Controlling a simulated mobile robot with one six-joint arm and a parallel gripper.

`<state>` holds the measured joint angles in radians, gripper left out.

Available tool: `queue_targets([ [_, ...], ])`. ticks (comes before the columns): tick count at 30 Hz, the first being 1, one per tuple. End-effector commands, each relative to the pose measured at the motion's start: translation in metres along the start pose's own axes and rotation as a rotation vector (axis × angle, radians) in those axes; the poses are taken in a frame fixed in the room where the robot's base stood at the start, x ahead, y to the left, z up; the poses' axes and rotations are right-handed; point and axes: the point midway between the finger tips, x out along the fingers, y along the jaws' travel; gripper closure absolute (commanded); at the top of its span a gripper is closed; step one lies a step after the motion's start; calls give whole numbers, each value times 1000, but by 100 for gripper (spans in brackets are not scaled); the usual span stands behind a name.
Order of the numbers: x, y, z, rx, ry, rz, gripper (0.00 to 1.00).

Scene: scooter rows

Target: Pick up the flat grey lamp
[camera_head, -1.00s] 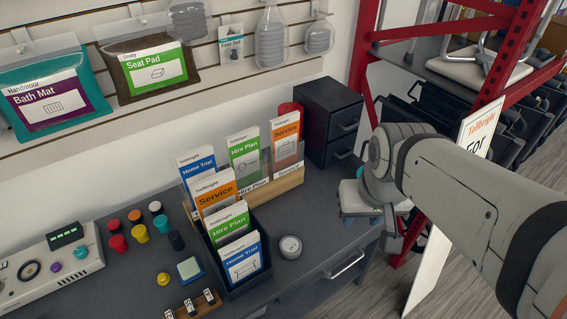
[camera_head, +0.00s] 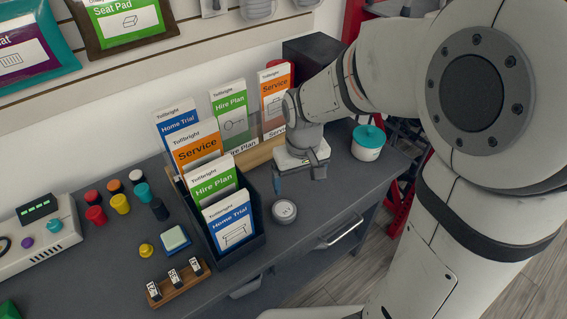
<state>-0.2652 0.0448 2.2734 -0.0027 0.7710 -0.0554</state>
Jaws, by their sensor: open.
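The flat grey lamp (camera_head: 284,211) is a small round disc lying on the dark desktop, just right of the black leaflet box. Its top shows fully. My gripper (camera_head: 298,179) points down above the desk, behind the lamp and slightly to its right in the picture. Its jaws are apart, and nothing shows between them. It is not touching the lamp.
The black leaflet box (camera_head: 256,246) stands close left of the lamp, with a wooden leaflet rack (camera_head: 262,153) behind. A white pot with a teal lid (camera_head: 367,146) stands to the right. Bare desktop (camera_head: 325,205) lies right of the lamp. A drawer handle (camera_head: 340,232) projects in front.

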Motion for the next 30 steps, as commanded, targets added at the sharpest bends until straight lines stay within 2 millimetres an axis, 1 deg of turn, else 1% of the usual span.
queue_targets([
  [1,27,-8,-7,-27,-20,-3,13],
  [3,44,-15,-15,-55,-34,-5,13],
  [5,54,-19,-20,-72,-43,-6,13],
  [9,69,-25,-24,-91,-54,-7,13],
  [17,97,-26,-24,-92,-55,-7,13],
  [24,132,-29,-23,-92,-56,-7,13],
  [27,140,-29,-23,-92,-53,-7,13],
  [30,142,-29,-23,-92,-53,-7,13],
])
